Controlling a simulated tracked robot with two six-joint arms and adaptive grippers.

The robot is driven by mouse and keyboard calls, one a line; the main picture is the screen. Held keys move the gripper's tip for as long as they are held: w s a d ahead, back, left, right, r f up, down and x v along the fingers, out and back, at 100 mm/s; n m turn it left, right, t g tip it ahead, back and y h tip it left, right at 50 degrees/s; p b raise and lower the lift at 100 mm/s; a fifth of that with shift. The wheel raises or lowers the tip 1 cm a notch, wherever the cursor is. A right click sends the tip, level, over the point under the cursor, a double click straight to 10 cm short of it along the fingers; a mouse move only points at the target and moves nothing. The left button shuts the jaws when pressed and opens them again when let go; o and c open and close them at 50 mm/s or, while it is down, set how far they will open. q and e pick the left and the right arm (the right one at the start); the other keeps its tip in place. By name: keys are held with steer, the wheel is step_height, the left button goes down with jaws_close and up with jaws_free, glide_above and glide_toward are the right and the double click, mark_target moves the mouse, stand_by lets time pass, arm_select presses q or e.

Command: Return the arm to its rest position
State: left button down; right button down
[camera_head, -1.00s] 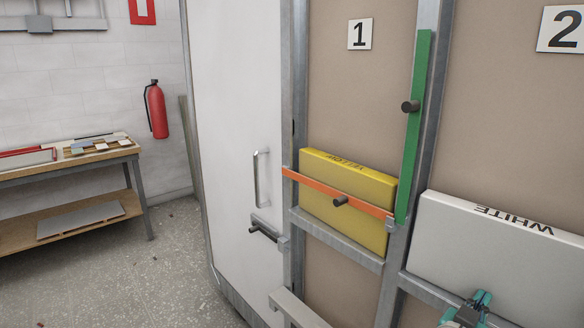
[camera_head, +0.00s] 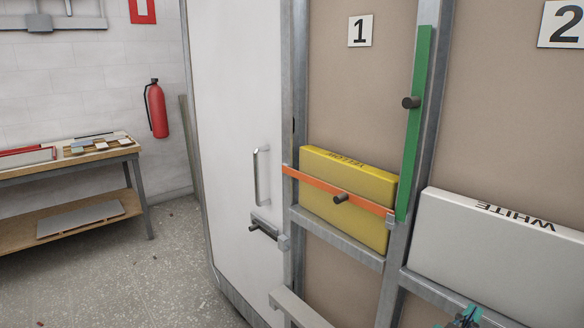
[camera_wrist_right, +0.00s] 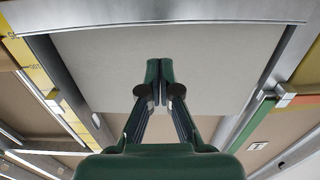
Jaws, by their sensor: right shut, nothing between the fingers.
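My right gripper (camera_head: 467,316) shows only as a sliver at the bottom edge of the head view, below the white box (camera_head: 500,245). In the right wrist view its dark green fingers (camera_wrist_right: 160,75) are closed together with nothing between them. A pale flat panel (camera_wrist_right: 100,65) lies beyond the fingertips. I cannot tell whether they touch it. My left gripper is not in view.
A yellow box (camera_head: 340,212) sits in bay 1 behind an orange bar (camera_head: 310,180). A green bar (camera_head: 416,130) stands upright on the post beside it. A door handle (camera_head: 262,178), a workbench (camera_head: 75,165) and an extinguisher (camera_head: 156,110) are left. Open floor (camera_head: 175,270) lies between.

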step_height(320, 180, down, 22)
steer(key=a+n+g+y+p, duration=0.2)
steer(key=n+y+p, duration=0.4)
steer(key=y+p, duration=0.15)
steer(key=s+a+f+n+g+y, duration=0.1)
steer(key=s+a+f+g+y, duration=0.2)
steer(key=s+a+f+y, duration=0.35)
steer(key=s+a+f+g+y, duration=0.2)
steer(key=s+a+g, duration=0.1)
steer(key=s+a, duration=0.2)
steer(key=s+a+f+g+y, duration=0.1)
steer(key=s+a+f+g, duration=0.2)
steer(key=s+a, duration=0.2)
steer(key=shift+s+a+f+n+y, duration=0.3)
steer(key=shift+s+n+y, duration=0.1)
steer(key=shift+s, duration=0.8)
